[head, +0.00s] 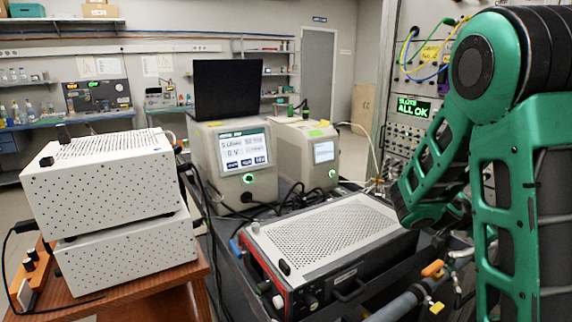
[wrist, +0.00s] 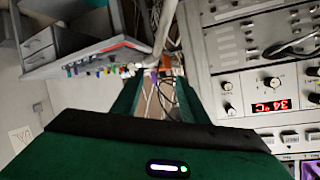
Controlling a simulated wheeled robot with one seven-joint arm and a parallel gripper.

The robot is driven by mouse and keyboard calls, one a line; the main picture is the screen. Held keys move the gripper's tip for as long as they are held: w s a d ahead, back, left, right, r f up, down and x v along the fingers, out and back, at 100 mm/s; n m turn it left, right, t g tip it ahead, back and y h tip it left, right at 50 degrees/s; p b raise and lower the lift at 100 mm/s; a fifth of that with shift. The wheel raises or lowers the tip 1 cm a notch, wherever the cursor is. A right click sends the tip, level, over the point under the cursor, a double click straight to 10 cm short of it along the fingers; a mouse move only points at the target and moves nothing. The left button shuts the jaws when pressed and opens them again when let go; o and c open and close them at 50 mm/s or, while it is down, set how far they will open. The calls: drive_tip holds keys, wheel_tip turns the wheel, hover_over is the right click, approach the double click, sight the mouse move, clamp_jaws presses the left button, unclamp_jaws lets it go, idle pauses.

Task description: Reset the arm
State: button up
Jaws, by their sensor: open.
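My green arm (head: 525,200) stands folded on the right side of the head view, its upper part bent over and one link slanting down to the left. In the wrist view my gripper (wrist: 158,92) shows as a green body with two green fingers apart. It is open and nothing is between the fingers; cables and small items show in the background through the gap. I cannot make out the fingertips in the head view.
A perforated instrument (head: 330,240) sits on a dark cart close below my arm. A rack panel (head: 408,85) with cables and an "ALL OK" display is behind the arm. Two white boxes (head: 110,180) are stacked at left. A red-digit panel (wrist: 270,107) is right of my gripper.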

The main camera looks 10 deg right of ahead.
drive_tip(key=s+a+f+n+g+y, duration=0.1)
drive_tip(key=s+a+f+n+y, duration=0.1)
drive_tip(key=s+a+f+y, duration=0.3)
drive_tip(key=s+a+n+g+y, duration=0.1)
drive_tip(key=s+a+n+y, duration=0.1)
drive_tip(key=s, duration=0.5)
drive_tip(key=s+a+r+n+y, duration=0.1)
drive_tip(key=s+a+n+y, duration=0.5)
drive_tip(key=s+a+n, duration=0.4)
drive_tip(key=s+a, duration=0.1)
drive_tip(key=a, duration=0.5)
drive_tip(key=shift+s+r+y, duration=0.15)
drive_tip(key=shift+r+y, duration=0.1)
drive_tip(key=shift+y, duration=0.05)
drive_tip(key=shift+w+f+g, duration=0.25)
drive_tip(key=shift+w+g, duration=0.05)
drive_tip(key=shift+w, duration=0.3)
